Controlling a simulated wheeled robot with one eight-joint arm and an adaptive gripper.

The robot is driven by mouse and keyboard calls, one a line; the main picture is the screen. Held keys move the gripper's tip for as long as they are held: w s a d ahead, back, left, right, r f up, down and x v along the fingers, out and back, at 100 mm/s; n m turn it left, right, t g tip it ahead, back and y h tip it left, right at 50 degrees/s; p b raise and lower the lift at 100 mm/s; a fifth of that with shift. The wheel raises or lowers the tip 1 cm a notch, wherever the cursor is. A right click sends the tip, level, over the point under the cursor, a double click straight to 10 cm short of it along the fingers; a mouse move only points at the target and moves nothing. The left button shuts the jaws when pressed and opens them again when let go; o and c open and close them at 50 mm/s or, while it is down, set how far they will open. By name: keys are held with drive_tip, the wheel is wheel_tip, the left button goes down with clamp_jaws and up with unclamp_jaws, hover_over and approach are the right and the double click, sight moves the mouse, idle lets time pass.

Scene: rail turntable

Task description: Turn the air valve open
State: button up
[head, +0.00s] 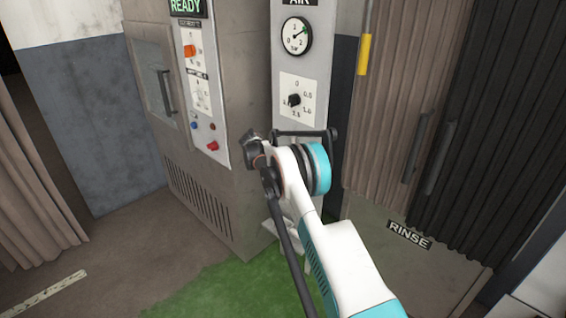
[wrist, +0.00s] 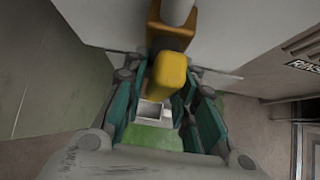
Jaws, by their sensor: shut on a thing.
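In the wrist view, the air valve's yellow handle (wrist: 172,74) stands out below a pale pipe (wrist: 177,9), with a darker yellow part behind it. My gripper (wrist: 164,90) has its teal fingers on both sides of the handle and is shut on it. The handle and my fingertips are hidden there behind my white and teal arm, which reaches to the panel's lower part.
A grey machine cabinet (head: 222,185) marked READY stands left of the AIR panel. Curtains (head: 405,110) hang to the right above a RINSE label (head: 409,234). Green floor (head: 215,290) lies open below.

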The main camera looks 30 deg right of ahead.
drive_tip(key=shift+g, duration=0.3)
idle(0.4)
drive_tip(key=o, duration=0.9)
drive_tip(key=v, duration=1.2)
drive_tip(key=shift+f, duration=0.15)
drive_tip(key=shift+a, duration=0.1)
